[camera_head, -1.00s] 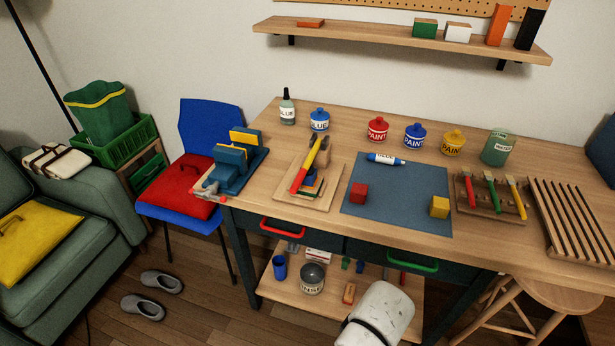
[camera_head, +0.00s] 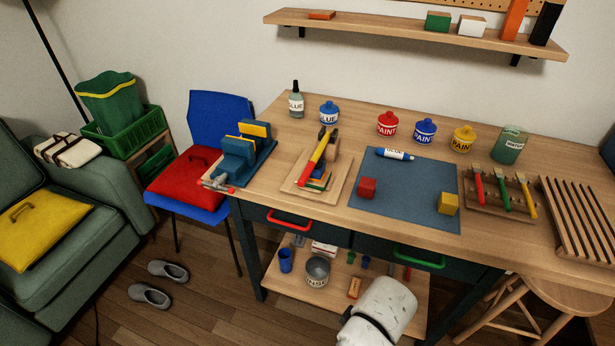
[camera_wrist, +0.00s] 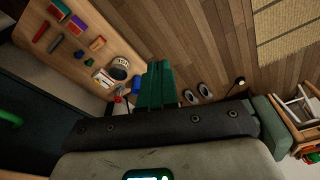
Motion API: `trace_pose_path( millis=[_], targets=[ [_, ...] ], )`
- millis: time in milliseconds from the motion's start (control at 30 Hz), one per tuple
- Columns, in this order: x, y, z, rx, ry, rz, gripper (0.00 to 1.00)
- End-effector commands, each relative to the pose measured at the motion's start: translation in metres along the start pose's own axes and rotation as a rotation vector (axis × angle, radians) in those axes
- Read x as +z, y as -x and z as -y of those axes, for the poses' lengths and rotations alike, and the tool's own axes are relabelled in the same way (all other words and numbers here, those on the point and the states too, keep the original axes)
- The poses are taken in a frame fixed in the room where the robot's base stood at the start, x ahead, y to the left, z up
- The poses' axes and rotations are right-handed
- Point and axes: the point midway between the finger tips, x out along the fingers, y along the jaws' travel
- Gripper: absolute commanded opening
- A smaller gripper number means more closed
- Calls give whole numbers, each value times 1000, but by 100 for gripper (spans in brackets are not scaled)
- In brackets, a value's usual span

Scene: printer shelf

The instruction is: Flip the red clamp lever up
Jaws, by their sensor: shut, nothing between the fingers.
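The clamp lever (camera_head: 314,161), with a red grip and a yellow upper part, slopes over the wooden clamp base (camera_head: 335,187) on the workbench. Its red end points down toward the bench's front edge. A stack of coloured pieces (camera_head: 318,182) sits under the lever. My gripper, with green fingers (camera_wrist: 159,66), shows in the wrist view, shut and empty. It is apart from the lever, which is not in the wrist view. The head view shows only my white arm at the bottom, below the bench's front edge.
A blue vise (camera_head: 240,160) stands left of the clamp. A blue mat (camera_head: 405,200) with red and yellow blocks lies to its right. Drawer handles (camera_head: 290,220) stick out in front. A lower shelf (camera_head: 285,285) holds small items.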

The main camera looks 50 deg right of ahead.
Motion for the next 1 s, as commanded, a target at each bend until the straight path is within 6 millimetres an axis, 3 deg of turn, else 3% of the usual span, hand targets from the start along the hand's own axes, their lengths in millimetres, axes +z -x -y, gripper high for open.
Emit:
trace_pose_path(
  millis=[200,433,700,1000],
  targets=[
    [-64,-32,22,-99,-124,-240,0],
    [-144,-46,51,-289,-324,-537,0],
    [-220,-36,74,-583,-580,-840,0],
    [-276,-7,77,-977,-870,-1121,0]
  ],
)
